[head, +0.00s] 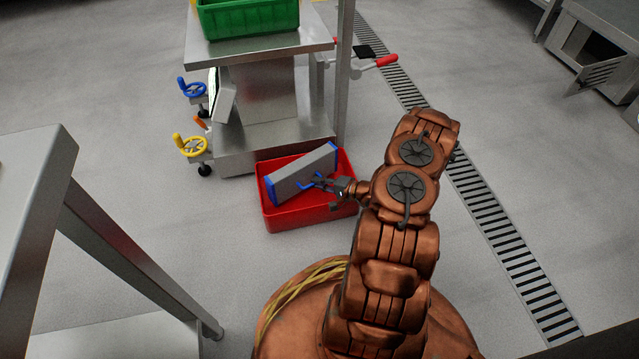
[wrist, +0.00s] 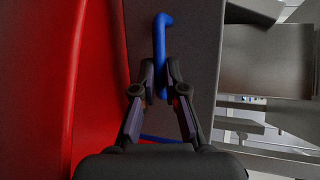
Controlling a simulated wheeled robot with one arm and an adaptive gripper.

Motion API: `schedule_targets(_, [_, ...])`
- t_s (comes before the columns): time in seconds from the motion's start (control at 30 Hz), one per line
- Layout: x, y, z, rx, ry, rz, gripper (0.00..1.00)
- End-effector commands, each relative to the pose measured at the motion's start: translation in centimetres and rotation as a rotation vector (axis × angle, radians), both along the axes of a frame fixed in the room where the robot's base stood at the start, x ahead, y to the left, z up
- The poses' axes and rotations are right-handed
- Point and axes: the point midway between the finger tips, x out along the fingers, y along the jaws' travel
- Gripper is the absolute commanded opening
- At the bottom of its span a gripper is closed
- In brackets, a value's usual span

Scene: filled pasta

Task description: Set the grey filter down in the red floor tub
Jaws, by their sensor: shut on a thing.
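The grey filter (head: 301,172) is a long grey block with blue ends and a blue handle. In the head view it is tilted, its left end lower, over and partly within the outline of the red floor tub (head: 290,220). My gripper (head: 318,183) is shut on the filter's blue handle. In the wrist view my gripper (wrist: 161,80) has its fingers closed around the blue handle, with the grey face of the filter (wrist: 196,50) behind. The red tub wall (wrist: 95,80) fills the left of that view. I cannot tell whether the filter touches the tub floor.
A green crate (head: 248,18) is on top. A steel table (head: 30,190) is at left. A floor drain (head: 480,200) runs at right; the floor there is clear.

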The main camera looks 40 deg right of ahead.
Motion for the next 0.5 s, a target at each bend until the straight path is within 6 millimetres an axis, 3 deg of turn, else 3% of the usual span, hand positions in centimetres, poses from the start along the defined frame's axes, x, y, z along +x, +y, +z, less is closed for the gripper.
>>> schedule_targets(0.5, [0.0, 0.0, -1.3, -0.004, 0.004, 0.0, 0.0])
